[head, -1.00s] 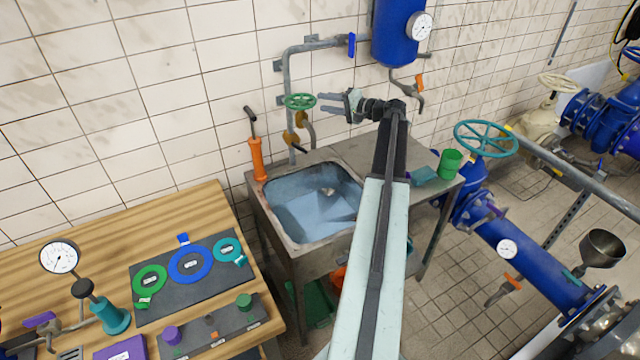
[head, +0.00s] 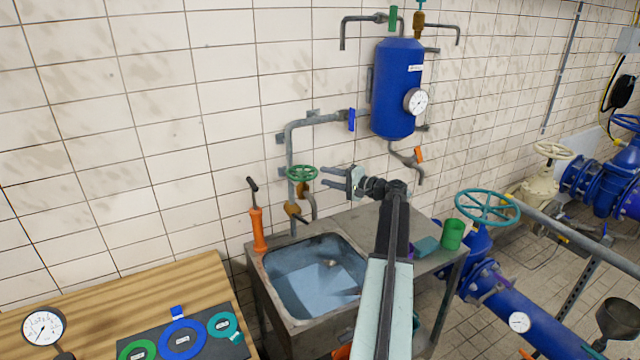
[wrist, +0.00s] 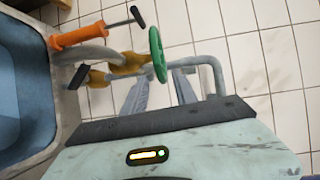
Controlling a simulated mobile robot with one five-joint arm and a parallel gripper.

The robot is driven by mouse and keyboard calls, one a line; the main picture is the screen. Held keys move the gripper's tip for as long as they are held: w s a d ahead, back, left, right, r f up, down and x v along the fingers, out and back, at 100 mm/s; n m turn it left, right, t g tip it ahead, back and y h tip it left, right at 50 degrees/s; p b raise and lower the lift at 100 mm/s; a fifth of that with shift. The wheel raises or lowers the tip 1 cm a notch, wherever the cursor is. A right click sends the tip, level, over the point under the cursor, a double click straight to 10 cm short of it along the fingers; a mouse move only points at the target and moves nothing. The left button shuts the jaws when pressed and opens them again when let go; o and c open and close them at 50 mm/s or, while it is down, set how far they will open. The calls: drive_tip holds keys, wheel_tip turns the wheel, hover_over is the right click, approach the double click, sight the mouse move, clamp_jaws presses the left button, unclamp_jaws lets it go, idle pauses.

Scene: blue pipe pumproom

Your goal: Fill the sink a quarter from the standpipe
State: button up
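The sink (head: 342,250) is a metal basin with a blue surface low inside; how much water it holds is unclear. The standpipe (head: 290,152) runs down the wall behind it, with a blue lever (head: 351,120) above. Its green handwheel (head: 301,173) sits over a brass valve and a grey spout, and shows edge-on in the wrist view (wrist: 158,54). A brass tap (head: 294,211) with a dark lever is lower down. My gripper (head: 323,177) is open and empty, its fingers pointing left, just right of the handwheel. No contact is clear.
An orange hand pump (head: 258,230) stands at the sink's back left corner. A green cup (head: 452,234) is on the right counter. A blue tank (head: 398,85) with a gauge hangs above. A wooden bench (head: 190,285) is at left, blue pipework (head: 520,300) at right.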

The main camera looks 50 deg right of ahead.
sight(313, 178)
drive_tip(key=shift+x, duration=1.75)
clamp_jaws()
drive_tip(key=shift+a, duration=0.1)
drive_tip(key=shift+s+a+m+h, duration=0.15)
drive_tip(key=shift+a+m+h, duration=0.35)
drive_tip(key=shift+m+h, duration=0.75)
drive_tip(key=shift+s+a+m+h, duration=0.1)
drive_tip(key=shift+a+m+h, duration=0.55)
drive_tip(key=shift+h, duration=1.1)
drive_tip(key=shift+s+a+m+h, duration=0.15)
drive_tip(key=shift+a+m+h, duration=0.25)
drive_tip(key=shift+m+h, duration=0.9)
drive_tip(key=shift+f+g+h, duration=0.1)
drive_tip(key=shift+g+h, duration=0.2)
unclamp_jaws()
